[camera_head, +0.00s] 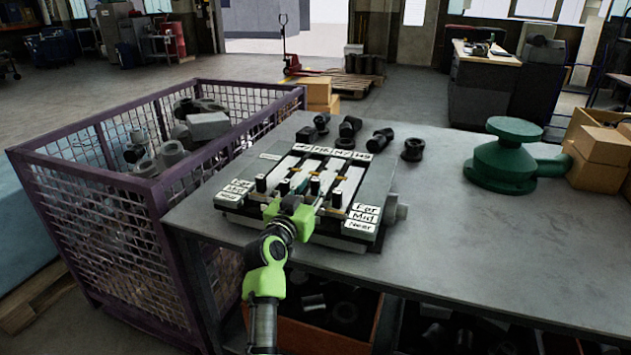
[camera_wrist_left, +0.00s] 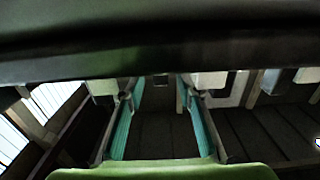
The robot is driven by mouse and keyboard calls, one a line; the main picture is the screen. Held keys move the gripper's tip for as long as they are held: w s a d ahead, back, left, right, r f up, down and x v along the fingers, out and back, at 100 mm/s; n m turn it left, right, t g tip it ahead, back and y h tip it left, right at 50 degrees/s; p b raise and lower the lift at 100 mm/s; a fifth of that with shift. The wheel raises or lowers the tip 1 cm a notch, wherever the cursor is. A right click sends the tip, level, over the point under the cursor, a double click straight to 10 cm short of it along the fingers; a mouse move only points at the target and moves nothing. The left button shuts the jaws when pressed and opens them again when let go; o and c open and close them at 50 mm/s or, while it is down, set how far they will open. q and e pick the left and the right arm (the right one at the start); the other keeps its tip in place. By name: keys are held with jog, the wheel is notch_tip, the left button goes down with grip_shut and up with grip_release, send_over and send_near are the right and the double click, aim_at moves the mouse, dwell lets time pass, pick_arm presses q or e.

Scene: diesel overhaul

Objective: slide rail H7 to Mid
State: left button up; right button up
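The slide-rail unit (camera_head: 235,200) lies on the grey table. White labels run along its back edge; the H7 label (camera_head: 341,153) is next to H9. Far, Mid (camera_head: 363,216) and Near labels sit at its right front. Several dark upright knobs stand across its front; the third knob from the left (camera_head: 314,187) appears to be in line with H7. My left gripper (camera_head: 297,187) is over the unit's front, by the middle knobs. In the left wrist view my left gripper (camera_wrist_left: 160,128) has its teal pads apart with nothing seen between them. My right gripper is not in view.
A purple mesh crate (camera_head: 120,215) of parts stands left of the table (camera_head: 450,260). Dark fittings (camera_head: 382,141) lie behind the unit. A green flanged part (camera_head: 505,155) and cardboard boxes (camera_head: 597,160) are at the right. The table's middle right is clear.

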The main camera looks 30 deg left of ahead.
pick_arm(q)
jog(key=shift+x, duration=1.4)
jog(key=shift+c, duration=0.4)
